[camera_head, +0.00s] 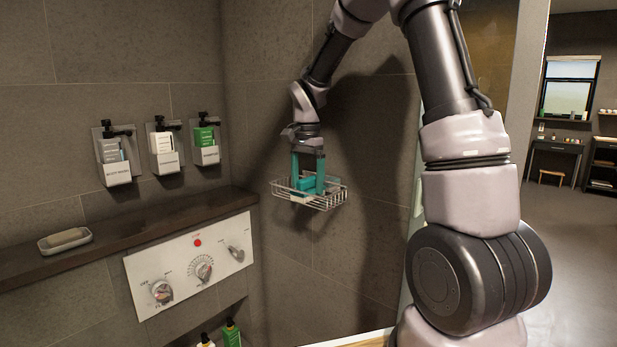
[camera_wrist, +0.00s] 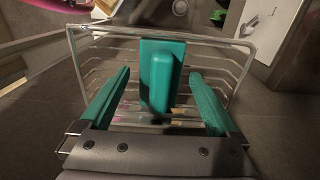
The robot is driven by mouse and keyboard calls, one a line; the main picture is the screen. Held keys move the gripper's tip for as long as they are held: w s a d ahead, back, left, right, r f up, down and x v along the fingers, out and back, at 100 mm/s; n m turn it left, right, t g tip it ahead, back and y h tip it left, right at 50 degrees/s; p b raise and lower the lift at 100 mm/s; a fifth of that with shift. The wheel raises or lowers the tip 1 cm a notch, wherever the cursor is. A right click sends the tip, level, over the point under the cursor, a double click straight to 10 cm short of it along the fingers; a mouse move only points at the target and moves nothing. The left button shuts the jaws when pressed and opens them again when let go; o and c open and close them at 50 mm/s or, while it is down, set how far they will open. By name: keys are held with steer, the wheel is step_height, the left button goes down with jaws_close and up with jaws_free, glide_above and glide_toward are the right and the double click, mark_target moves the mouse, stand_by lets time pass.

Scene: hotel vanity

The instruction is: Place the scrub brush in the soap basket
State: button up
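The wire soap basket (camera_head: 335,201) is fixed to the tiled wall in the middle of the head view. Its wire rim also shows in the wrist view (camera_wrist: 240,45). The teal scrub brush (camera_head: 305,184) lies inside the basket; in the wrist view its block-like body (camera_wrist: 162,77) rests on the wires. My gripper (camera_head: 308,188) points down into the basket. Its two teal fingers stand on either side of the brush, with a visible gap on each side in the wrist view (camera_wrist: 160,78). The fingers are open and the underside of the brush is hidden.
Three wall dispensers (camera_head: 164,150) hang left of the basket. A soap dish (camera_head: 65,241) with a bar sits on the dark ledge (camera_head: 140,228).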

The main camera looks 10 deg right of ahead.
mark_target(307, 178)
step_height(307, 178, up, 12)
steer(key=s+d+r+n+t+y, duration=0.1)
steer(key=s+d+n+t, duration=0.2)
steer(key=s, duration=0.8)
steer(key=s+d+r+n+t+y, duration=0.1)
steer(key=s+d+r+n+t, duration=0.1)
steer(key=s, duration=0.9)
steer(key=shift+s+d+r+n+t, duration=0.15)
steer(key=shift+d+n+t, duration=0.3)
steer(key=shift+n+t, duration=0.5)
